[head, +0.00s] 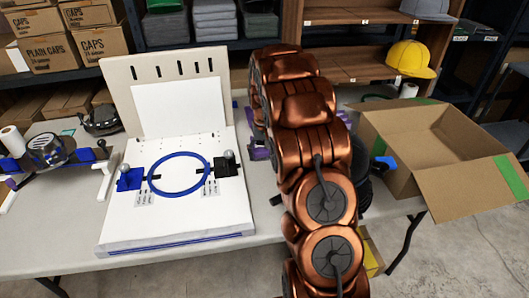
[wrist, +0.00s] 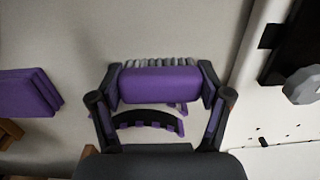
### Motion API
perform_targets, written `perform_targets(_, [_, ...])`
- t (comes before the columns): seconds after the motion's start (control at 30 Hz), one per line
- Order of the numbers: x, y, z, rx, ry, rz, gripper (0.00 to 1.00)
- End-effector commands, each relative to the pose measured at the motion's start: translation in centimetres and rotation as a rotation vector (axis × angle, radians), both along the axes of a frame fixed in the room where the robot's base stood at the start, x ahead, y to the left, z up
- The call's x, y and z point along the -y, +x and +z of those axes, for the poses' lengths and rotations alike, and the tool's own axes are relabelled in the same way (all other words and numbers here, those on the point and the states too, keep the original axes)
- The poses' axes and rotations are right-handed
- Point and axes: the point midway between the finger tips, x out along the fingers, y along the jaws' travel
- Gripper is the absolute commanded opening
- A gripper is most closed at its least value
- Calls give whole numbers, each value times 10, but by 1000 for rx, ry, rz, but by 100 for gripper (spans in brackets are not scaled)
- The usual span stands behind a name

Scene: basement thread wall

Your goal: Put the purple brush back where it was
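In the wrist view the purple brush (wrist: 160,84), a purple block with grey bristles along its far edge, sits between the two fingertips of my gripper (wrist: 160,80). The fingers touch both its ends, and no gap shows. A black curved piece with purple bits (wrist: 146,120) shows between the fingers below the brush; I cannot tell what it is. In the head view my arm hides the gripper and brush. Purple bits (head: 258,150) show on the table left of my arm; I cannot tell if one is the brush.
A purple stack (wrist: 24,92) lies on the table left of the brush. The white hoop stand (head: 180,222), with its blue hoop (head: 180,174), stands left of my arm. An open cardboard box (head: 392,152) is at right. Shelves with a yellow cap (head: 410,58) stand behind.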

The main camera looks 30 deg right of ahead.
Motion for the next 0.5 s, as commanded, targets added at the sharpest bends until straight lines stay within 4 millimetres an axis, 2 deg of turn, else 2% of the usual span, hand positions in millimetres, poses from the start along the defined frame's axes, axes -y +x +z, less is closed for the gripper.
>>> perform_targets(0.03, [0,0,0,0,0,0,83])
perform_targets(0.2, [0,0,0,0,0,0,100])
perform_targets(0.5, [0,0,1,0,0,0,100])
